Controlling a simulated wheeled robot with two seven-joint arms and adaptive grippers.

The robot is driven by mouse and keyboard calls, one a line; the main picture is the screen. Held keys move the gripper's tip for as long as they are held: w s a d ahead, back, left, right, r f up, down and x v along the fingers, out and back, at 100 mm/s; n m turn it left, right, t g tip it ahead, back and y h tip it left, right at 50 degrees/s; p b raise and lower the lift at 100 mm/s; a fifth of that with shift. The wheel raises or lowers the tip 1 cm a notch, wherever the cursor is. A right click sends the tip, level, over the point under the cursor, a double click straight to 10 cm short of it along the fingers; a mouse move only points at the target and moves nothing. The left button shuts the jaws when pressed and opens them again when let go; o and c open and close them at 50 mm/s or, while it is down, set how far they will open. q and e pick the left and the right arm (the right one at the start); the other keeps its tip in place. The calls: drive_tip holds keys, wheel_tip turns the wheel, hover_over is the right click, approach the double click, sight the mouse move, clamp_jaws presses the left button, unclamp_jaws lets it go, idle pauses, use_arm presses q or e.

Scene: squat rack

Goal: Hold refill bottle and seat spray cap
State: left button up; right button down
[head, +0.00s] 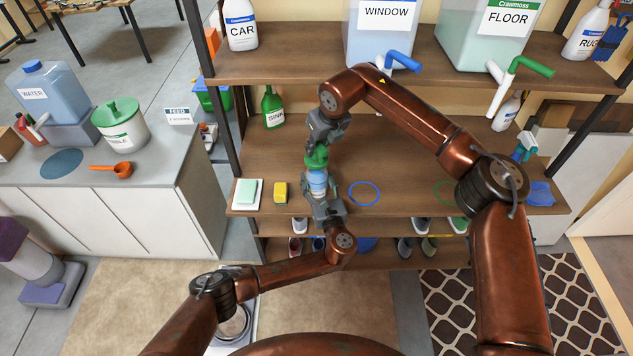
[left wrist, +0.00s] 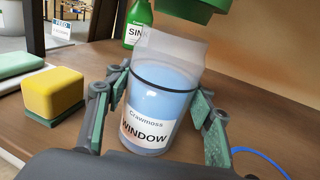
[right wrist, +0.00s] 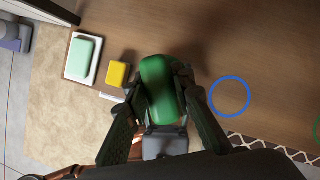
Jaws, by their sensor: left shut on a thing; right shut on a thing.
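The refill bottle (head: 317,183) is clear with blue liquid and a label reading "WINDOW". It stands roughly upright at the shelf's front. My left gripper (head: 325,205) is shut around it; a finger shows on each side of the bottle (left wrist: 162,90) in the left wrist view. A green spray cap (head: 316,158) is just above the bottle top. My right gripper (head: 321,140) is shut on it from above; the cap (right wrist: 157,80) lies between both fingers in the right wrist view. The cap's underside (left wrist: 192,8) shows above the bottle mouth; whether they touch I cannot tell.
A yellow sponge (head: 280,192) and a pale green one on a white tray (head: 236,206) lie left of the bottle. A blue ring (head: 364,182) marks the shelf to the right. A green SINK bottle (head: 272,108) stands behind. The upper shelf (head: 300,66) overhangs at the back.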

drive_tip(key=shift+f, duration=1.35)
idle(0.6)
drive_tip(key=c, duration=1.6)
unclamp_jaws()
drive_tip(key=v, duration=1.2)
drive_tip(key=shift+w, duration=0.1)
use_arm(q)
drive_tip(key=o, duration=1.8)
drive_tip(key=o, duration=0.4)
